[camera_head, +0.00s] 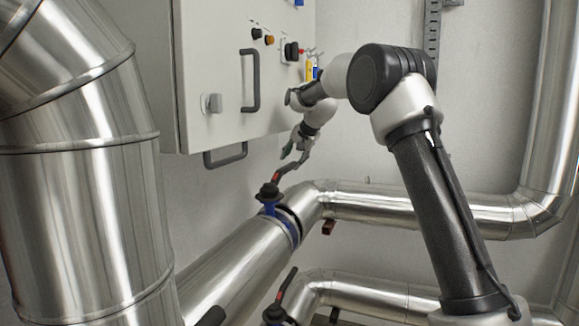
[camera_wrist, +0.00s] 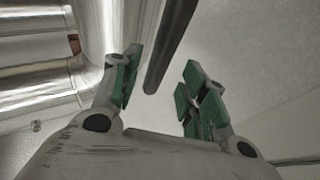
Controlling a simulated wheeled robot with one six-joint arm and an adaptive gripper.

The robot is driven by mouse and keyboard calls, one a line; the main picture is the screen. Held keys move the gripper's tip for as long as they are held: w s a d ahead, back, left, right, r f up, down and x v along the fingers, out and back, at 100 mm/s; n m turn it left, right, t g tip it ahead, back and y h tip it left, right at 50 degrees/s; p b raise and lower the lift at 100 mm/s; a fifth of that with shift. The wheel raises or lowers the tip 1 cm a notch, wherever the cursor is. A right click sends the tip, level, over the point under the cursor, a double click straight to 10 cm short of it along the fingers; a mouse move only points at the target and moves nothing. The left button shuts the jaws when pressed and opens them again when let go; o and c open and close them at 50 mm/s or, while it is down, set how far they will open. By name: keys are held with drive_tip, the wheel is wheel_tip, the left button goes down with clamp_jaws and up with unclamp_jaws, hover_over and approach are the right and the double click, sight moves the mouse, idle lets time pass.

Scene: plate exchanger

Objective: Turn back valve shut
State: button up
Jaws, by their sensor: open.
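The back valve (camera_head: 270,196) sits on the large silver pipe, with a blue body and a dark top. Its lever (camera_head: 284,172), red and dark, slants up to the right towards my gripper (camera_head: 297,150). In the wrist view my gripper (camera_wrist: 163,66) is open, with green pads on both fingers. A dark rounded bar (camera_wrist: 172,40), which looks like the lever's end, reaches down between the fingers, apart from both pads. The exact gap at the lever is too small to judge in the head view.
A second valve (camera_head: 281,303) with a similar lever stands at the bottom on a lower pipe. A grey cabinet (camera_head: 215,70) with handles and knobs hangs behind and left of my gripper. A thick silver pipe (camera_head: 85,190) fills the left side. Another pipe (camera_head: 430,212) runs right, below my arm.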

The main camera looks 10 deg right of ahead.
sight(289, 166)
drive_tip(key=x, duration=0.4)
drive_tip(key=shift+w+f, duration=0.1)
clamp_jaws()
